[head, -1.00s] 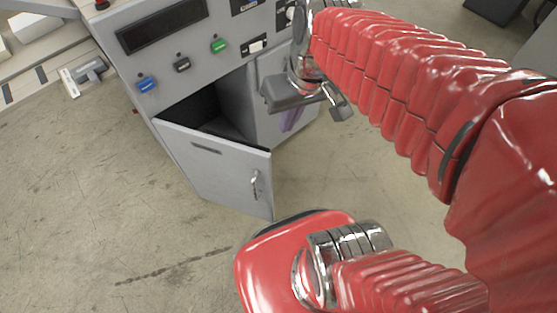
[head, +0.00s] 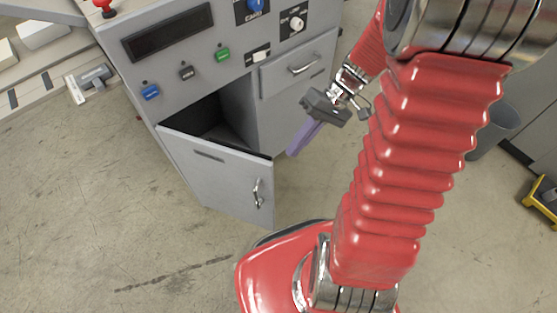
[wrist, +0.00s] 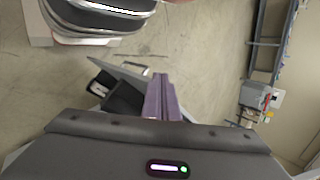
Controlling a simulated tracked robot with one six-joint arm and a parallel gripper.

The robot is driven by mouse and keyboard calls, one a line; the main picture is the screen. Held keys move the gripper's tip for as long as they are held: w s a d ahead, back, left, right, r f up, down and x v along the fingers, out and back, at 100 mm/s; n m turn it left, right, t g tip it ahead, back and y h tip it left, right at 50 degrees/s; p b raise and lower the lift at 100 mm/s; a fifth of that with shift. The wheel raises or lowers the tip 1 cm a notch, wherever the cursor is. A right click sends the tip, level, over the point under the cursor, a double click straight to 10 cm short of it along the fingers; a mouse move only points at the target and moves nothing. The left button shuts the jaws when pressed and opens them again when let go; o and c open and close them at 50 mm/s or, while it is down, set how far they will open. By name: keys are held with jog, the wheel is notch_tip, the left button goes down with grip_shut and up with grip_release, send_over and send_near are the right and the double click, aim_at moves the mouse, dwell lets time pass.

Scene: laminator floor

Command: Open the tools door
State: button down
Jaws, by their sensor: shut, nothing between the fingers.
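The cabinet door (head: 220,175) with a small label and a metal handle (head: 258,192) stands swung open at the lower front of the grey cabinet (head: 195,52). The dark compartment (head: 205,118) behind it is partly visible, and its contents are hidden in the head view. The open door (wrist: 122,77) also shows in the wrist view. My gripper (head: 295,151), with purple fingers, is shut and empty to the right of the door, apart from the handle. Its fingers (wrist: 162,98) are together in the wrist view.
A closed drawer with a handle (head: 303,66) is above and right of the door. The cabinet panel has blue, black and green buttons (head: 222,54) and a red knob (head: 104,6). A yellow object (head: 542,200) is at far right. Floor left of the door is clear.

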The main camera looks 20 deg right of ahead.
jog(key=d+f+m+t+y, duration=0.2)
jog(key=d+f+t+y, duration=0.1)
jog(key=f, duration=0.5)
jog(key=w+d+f+m+t+y, duration=0.1)
jog(key=d+f+m+t+y, duration=0.2)
jog(key=d+f+t, duration=0.3)
notch_tip(320, 180, down, 4)
jog(key=shift+w+r+t+y, duration=0.25)
jog(key=shift+t+y, duration=0.35)
jog(key=shift+y, duration=0.2)
jog(key=shift+a, duration=0.1)
jog(key=w+a, duration=0.1)
jog(key=a, duration=1)
jog(key=shift+w+a, duration=0.15)
jog(key=shift+w, duration=0.15)
jog(key=shift+s+a, duration=0.1)
jog(key=shift+a, duration=0.05)
